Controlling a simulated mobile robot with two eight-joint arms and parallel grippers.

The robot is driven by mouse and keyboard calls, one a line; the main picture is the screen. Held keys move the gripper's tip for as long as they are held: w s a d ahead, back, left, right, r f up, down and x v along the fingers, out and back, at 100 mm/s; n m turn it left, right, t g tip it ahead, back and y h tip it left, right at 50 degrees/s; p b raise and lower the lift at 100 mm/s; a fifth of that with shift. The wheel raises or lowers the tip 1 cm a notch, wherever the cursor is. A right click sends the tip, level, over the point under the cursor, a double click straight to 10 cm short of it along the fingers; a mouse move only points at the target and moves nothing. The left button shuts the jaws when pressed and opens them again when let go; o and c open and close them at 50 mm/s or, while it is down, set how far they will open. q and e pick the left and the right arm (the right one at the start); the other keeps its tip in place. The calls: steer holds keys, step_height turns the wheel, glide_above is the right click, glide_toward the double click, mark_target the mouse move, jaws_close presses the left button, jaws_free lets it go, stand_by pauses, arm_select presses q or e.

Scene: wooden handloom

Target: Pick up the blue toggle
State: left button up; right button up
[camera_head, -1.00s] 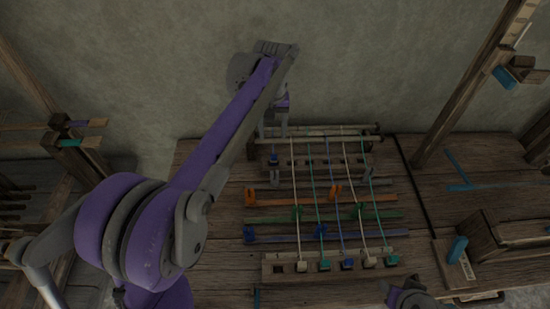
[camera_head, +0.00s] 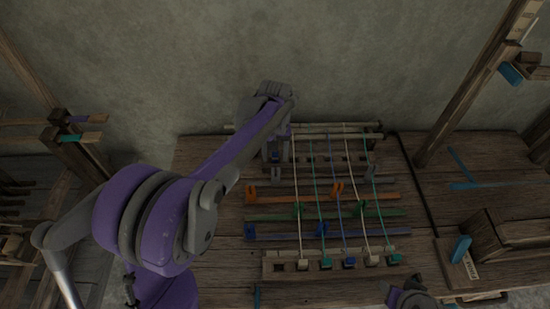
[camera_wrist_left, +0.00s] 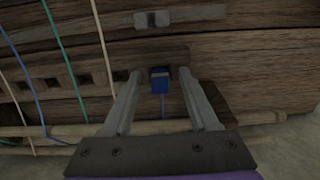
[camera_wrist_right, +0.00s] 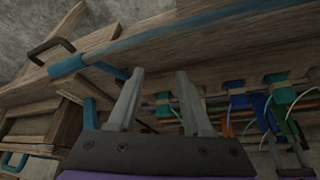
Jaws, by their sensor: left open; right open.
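The blue toggle (camera_wrist_left: 160,83) sits at the end of a wooden slotted rail, with a blue cord running from it. In the left wrist view it lies between the two fingers of my left gripper (camera_wrist_left: 160,74), with a gap on each side. In the head view the blue toggle (camera_head: 275,155) is partly hidden by my left gripper (camera_head: 277,150) at the back left of the loom. My left gripper is open. My right gripper (camera_wrist_right: 160,74) is open and empty, near the front edge of the bench; only part of it shows in the head view (camera_head: 410,296).
Coloured cords run to a front slotted rail (camera_head: 290,266) with several toggles. Orange, green and blue bars (camera_head: 370,197) cross beneath them. A wooden box (camera_head: 510,235) stands at the right. The wall is close behind the back rods (camera_head: 330,127).

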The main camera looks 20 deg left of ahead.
mark_target(275, 154)
arm_select(q)
jaws_close()
steer(key=shift+r, duration=0.1)
stand_by(0.3)
step_height(275, 154, up, 18)
steer(key=p, duration=0.2)
arm_select(e)
step_height(275, 154, up, 2)
steer(key=shift+w+r, duration=0.1)
